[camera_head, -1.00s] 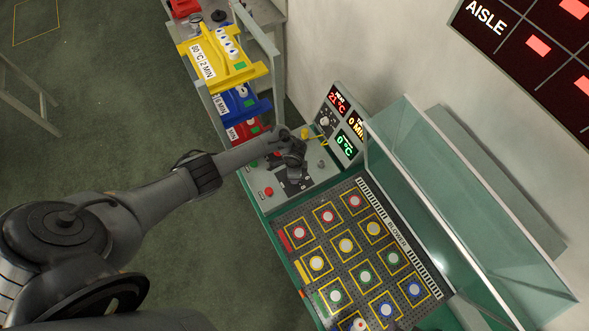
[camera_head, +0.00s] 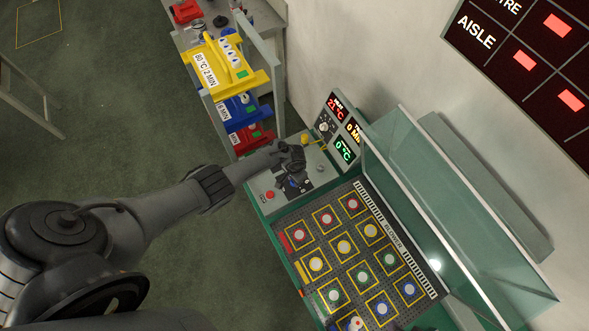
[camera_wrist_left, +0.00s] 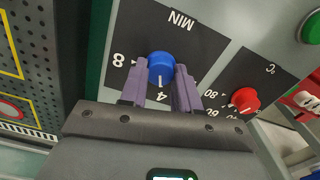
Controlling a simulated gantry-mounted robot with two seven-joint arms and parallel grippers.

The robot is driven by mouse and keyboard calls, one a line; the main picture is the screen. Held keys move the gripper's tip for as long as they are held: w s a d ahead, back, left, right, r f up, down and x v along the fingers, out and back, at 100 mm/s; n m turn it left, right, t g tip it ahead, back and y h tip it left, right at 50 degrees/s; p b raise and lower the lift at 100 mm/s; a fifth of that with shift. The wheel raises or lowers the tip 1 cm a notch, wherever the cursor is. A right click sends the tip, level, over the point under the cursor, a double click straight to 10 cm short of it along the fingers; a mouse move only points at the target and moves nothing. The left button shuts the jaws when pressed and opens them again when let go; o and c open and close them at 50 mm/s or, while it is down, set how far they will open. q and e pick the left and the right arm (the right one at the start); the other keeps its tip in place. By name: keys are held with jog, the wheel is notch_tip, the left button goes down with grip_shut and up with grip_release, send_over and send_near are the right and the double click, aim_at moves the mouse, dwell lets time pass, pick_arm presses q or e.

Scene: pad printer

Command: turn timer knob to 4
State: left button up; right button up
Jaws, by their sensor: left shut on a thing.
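The timer knob (camera_wrist_left: 161,65) is blue and round. It sits on a black dial plate marked MIN, with 8 and 4 printed around it, in the left wrist view. A white line on the knob points toward the 4. My left gripper (camera_wrist_left: 161,76) has one purple finger on each side of the knob and is shut on it. In the head view, my left gripper (camera_head: 292,180) reaches down over the control panel (camera_head: 265,201) and hides the knob. The timer display (camera_head: 353,130) appears to read 0 MIN. My right gripper is not in view.
A red knob (camera_wrist_left: 244,99) on a °C dial stands beside the timer dial. A red button (camera_head: 269,195) is near the panel's front edge. A raised clear cover (camera_head: 450,210) stands behind the pad grid (camera_head: 327,231). Yellow (camera_head: 262,78) and blue trays stand at the left.

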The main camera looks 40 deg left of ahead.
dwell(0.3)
pick_arm(q)
jog(key=o, duration=1.1)
jog(key=shift+c, duration=0.2)
notch_tip(320, 180, up, 8)
jog(key=p, duration=0.4)
notch_tip(320, 180, up, 3)
jog(key=shift+f, duration=0.1)
